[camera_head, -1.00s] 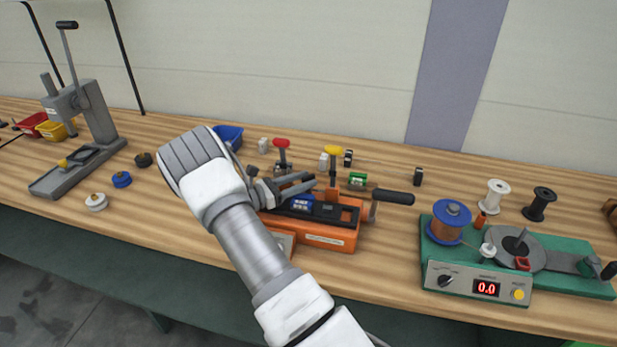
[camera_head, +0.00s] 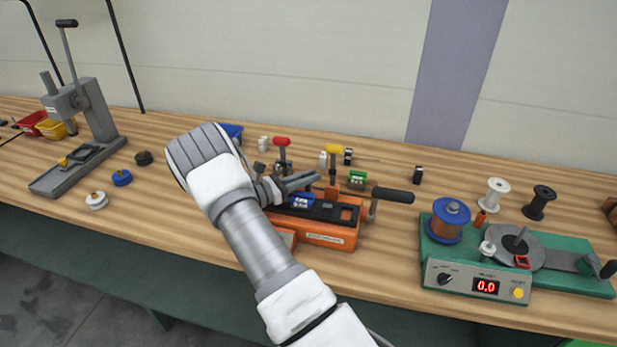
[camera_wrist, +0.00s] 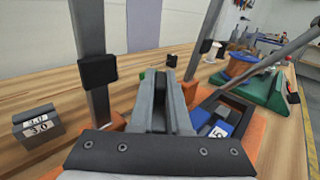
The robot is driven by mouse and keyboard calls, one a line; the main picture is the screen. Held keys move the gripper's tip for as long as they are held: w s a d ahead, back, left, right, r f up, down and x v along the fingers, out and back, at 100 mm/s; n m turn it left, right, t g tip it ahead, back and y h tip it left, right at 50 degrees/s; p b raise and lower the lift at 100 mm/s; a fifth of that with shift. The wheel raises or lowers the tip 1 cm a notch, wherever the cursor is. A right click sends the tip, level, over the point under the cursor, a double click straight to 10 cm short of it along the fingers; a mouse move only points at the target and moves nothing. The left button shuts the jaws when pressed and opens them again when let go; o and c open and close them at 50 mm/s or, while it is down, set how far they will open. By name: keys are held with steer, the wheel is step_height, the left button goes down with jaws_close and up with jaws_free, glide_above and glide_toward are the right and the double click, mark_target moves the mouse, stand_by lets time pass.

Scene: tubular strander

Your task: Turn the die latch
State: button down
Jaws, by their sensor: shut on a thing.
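The orange fixture (camera_head: 325,236) stands on the bench, with a blue labelled die block (camera_head: 303,200) in its dark channel. The block also shows at the lower right of the wrist view (camera_wrist: 220,131). My gripper (camera_head: 318,179) lies low over the fixture, its fingers pointing right. In the wrist view its grey fingers (camera_wrist: 160,88) are nearly together on a small part between them, mostly hidden, which I take to be the die latch. A yellow-topped lever (camera_head: 333,148) stands close to my fingertips; a red-topped one (camera_head: 281,142) stands behind the gripper.
A black-handled crank (camera_head: 393,196) sticks out at the fixture's right end. A green winder (camera_head: 475,270) with a copper spool stands farther right. A grey press (camera_head: 92,120) stands at left. A green block (camera_head: 357,180) sits behind the fixture. The front bench strip is clear.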

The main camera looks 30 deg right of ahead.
steer(key=shift+f+m+g+b, duration=0.25)
steer(key=shift+m+g+b, duration=0.35)
steer(key=shift+g+b, duration=0.45)
steer(key=shift+r+m+g+y+b, duration=0.25)
steer(key=shift+m+g+y+b, duration=0.25)
steer(key=shift+m+g+b, duration=0.6)
steer(key=c, duration=0.9)
jaws_free()
steer(key=shift+r+n+p, duration=0.2)
steer(key=shift+n+p, duration=0.2)
steer(key=shift+p, duration=0.25)
